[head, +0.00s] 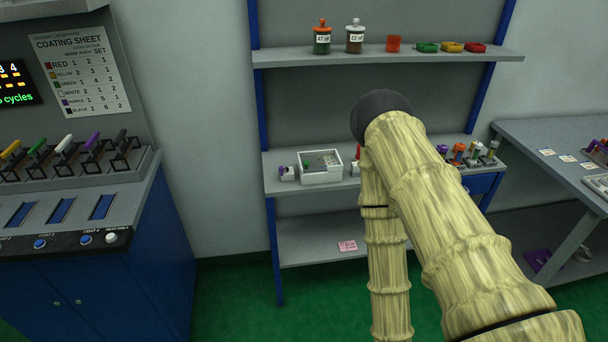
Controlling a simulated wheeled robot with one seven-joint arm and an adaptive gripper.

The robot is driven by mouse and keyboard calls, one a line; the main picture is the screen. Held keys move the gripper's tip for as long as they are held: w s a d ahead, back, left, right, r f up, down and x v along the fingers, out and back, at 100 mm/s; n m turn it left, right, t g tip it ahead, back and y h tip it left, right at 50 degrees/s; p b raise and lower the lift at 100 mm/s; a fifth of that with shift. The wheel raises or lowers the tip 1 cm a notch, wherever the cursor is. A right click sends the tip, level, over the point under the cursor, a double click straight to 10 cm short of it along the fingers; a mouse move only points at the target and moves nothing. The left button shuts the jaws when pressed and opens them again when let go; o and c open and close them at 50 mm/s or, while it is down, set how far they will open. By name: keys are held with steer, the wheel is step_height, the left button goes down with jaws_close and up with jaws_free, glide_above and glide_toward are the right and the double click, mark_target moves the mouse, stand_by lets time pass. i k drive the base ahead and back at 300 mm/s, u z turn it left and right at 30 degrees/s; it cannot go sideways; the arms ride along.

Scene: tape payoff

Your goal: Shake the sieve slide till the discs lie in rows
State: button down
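No sieve slide or rows of discs can be made out for sure. A white open box (321,177) stands on the middle shelf of the rack, left of my arm; it holds something grey with small green and dark bits, too small to tell. My arm, with a tan bamboo-like cover, rises in front of the rack and bends at a dark joint. It hides part of the middle shelf. My gripper is not in view.
The top shelf (280,57) bears two labelled jars, an orange cup and several small coloured trays. Small coloured items stand right of my arm. A blue cabinet (125,265) with coloured levers is at left, a grey table (550,150) at right. Green floor (235,300) shows between.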

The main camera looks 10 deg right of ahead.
mark_target(313, 160)
steer(key=z, duration=0.75)
steer(key=i, duration=0.9)
steer(key=u, duration=0.05)
